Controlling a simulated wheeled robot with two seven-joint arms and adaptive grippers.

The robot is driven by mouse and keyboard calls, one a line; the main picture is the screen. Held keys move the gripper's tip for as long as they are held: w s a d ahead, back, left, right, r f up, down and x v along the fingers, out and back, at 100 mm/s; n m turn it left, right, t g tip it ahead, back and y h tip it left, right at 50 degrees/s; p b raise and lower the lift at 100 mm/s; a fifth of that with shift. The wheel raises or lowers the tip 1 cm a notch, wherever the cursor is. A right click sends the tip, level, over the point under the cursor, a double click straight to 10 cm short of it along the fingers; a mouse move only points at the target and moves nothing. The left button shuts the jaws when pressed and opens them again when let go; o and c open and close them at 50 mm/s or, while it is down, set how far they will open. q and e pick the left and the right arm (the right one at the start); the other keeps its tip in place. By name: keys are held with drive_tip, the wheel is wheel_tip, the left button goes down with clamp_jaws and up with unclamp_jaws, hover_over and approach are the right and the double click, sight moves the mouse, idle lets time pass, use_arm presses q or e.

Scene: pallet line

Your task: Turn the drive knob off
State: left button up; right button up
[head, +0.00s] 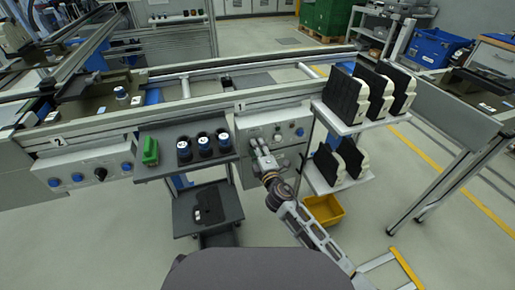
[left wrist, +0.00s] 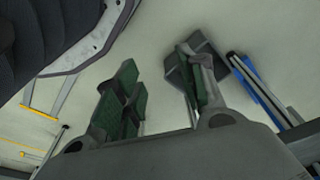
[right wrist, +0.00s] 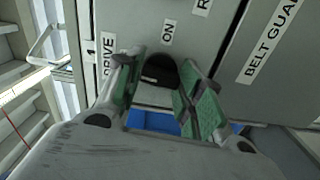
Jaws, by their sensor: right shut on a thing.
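The drive knob (right wrist: 160,72) is a dark, round-topped knob on a grey control panel (right wrist: 130,30). In the right wrist view it sits between the fingers of my right gripper (right wrist: 158,88), which is shut on it. The labels DRIVE and ON show beside the knob. In the head view my right gripper (head: 257,148) reaches the panel marked 1 (head: 283,125) and hides the knob there. My left gripper (left wrist: 160,85) is open and empty over the floor in the left wrist view; it does not show in the head view.
A dark shelf (head: 160,133) with a green item and several blue-topped cups is left of my right gripper. A white rack (head: 350,128) with black-and-white cases stands to the right, a yellow bin (head: 325,210) below it. A BELT GUARD label (right wrist: 270,45) is on the panel.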

use_arm(q)
drive_tip(key=shift+a+f, duration=0.1)
drive_tip(key=shift+f, duration=0.3)
use_arm(e)
drive_tip(key=shift+n, duration=0.5)
use_arm(q)
drive_tip(key=shift+s+f, duration=0.15)
use_arm(e)
drive_tip(key=shift+f, duration=0.1)
drive_tip(key=o, duration=1)
drive_tip(key=shift+v, duration=3.8)
